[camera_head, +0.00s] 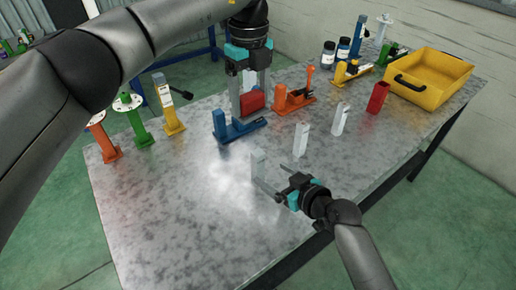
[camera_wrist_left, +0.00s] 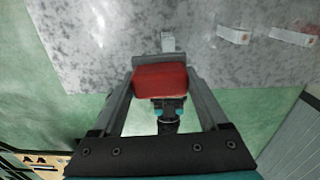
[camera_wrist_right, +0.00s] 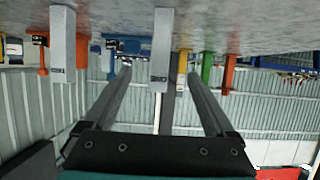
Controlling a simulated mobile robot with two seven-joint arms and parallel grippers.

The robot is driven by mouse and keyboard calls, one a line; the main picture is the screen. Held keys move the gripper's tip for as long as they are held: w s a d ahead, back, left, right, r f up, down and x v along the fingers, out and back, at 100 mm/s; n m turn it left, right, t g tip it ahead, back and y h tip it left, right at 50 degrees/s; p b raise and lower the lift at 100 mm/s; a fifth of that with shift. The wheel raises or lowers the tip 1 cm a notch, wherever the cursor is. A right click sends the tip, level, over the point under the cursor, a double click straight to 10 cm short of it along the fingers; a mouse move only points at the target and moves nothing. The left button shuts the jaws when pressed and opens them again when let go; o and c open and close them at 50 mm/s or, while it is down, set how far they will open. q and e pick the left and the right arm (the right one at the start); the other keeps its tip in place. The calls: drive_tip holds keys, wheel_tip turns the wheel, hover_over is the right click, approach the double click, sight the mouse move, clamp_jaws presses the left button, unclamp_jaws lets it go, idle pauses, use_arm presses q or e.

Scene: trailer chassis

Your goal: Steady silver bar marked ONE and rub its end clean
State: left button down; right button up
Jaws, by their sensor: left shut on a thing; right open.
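My left gripper (camera_head: 250,112) is shut on a red block (camera_head: 253,102), held above the table, up and left of the right gripper in the head view. The block (camera_wrist_left: 160,80) fills the gap between the fingers in the left wrist view. My right gripper (camera_head: 269,174) is open, low over the table. An upright silver bar (camera_head: 258,162) stands at its fingertips; in the right wrist view this bar (camera_wrist_right: 162,45) shows between the two fingers, apart from both. Its small dark label is unreadable. Two more silver bars (camera_head: 301,139) and (camera_head: 340,119) stand to the right.
A blue stand (camera_head: 233,128) and an orange stand (camera_head: 292,99) are behind the bars. A red upright piece (camera_head: 378,97) and yellow bin (camera_head: 437,80) stand at right. Yellow, green and orange-red stands line the left edge. The front left tabletop (camera_head: 165,215) is clear.

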drive_tip(key=shift+o, duration=0.8)
drive_tip(key=shift+s, duration=0.1)
drive_tip(key=v, duration=1.1)
drive_tip(key=shift+s+d, duration=0.3)
drive_tip(key=shift+r, duration=0.1)
